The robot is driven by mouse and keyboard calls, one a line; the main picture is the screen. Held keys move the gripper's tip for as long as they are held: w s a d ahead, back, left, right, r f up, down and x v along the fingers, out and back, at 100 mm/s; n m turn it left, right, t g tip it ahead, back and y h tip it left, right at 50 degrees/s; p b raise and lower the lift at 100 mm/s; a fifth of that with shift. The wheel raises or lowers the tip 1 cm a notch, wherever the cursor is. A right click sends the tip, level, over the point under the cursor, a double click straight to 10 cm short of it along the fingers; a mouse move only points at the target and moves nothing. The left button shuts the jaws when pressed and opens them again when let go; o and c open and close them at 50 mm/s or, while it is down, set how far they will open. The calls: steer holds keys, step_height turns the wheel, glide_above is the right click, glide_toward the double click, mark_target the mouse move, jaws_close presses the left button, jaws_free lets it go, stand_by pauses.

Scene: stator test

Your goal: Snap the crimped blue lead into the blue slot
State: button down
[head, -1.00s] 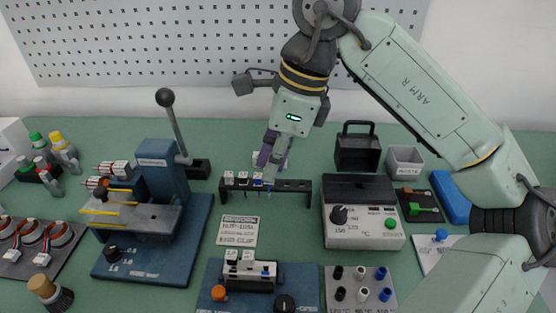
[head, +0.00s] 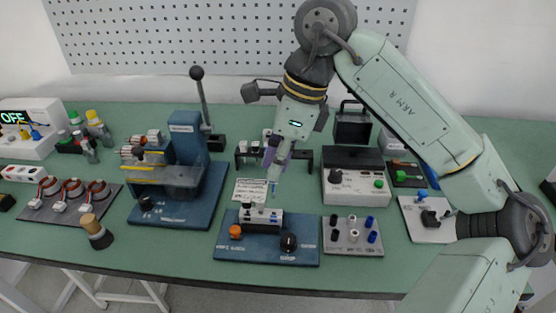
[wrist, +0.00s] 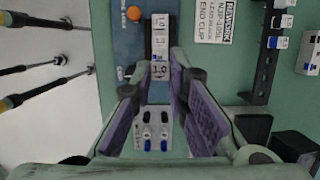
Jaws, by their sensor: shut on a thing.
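My gripper (head: 273,166) points down over the bench, between the black rack and the blue fixture (head: 225,247). Its jaws are shut on a small piece that I take for the crimped blue lead; a thin light-blue tip (head: 273,187) shows below the fingers. The dark block with white and blue parts (head: 261,217) stands on the fixture, below and in front of the gripper. The slot opening is too small to make out.
The black rack (wrist: 264,70) with white and blue pieces stands behind, next to a printed card (head: 250,190). A grey plate with black, white and blue posts (head: 353,248) lies right of the fixture. The blue lever press (head: 186,170) stands left.

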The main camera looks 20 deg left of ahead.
steer(key=shift+f+b, duration=1.1)
steer(key=shift+f, duration=0.9)
steer(key=shift+w+r, duration=0.1)
steer(key=shift+r, duration=0.05)
steer(key=shift+f+b, duration=0.8)
steer(key=shift+b, duration=0.25)
steer(key=shift+f+b, duration=0.55)
steer(key=shift+f, duration=0.1)
steer(key=shift+f+b, duration=0.5)
steer(key=shift+b, duration=0.1)
stand_by(0.5)
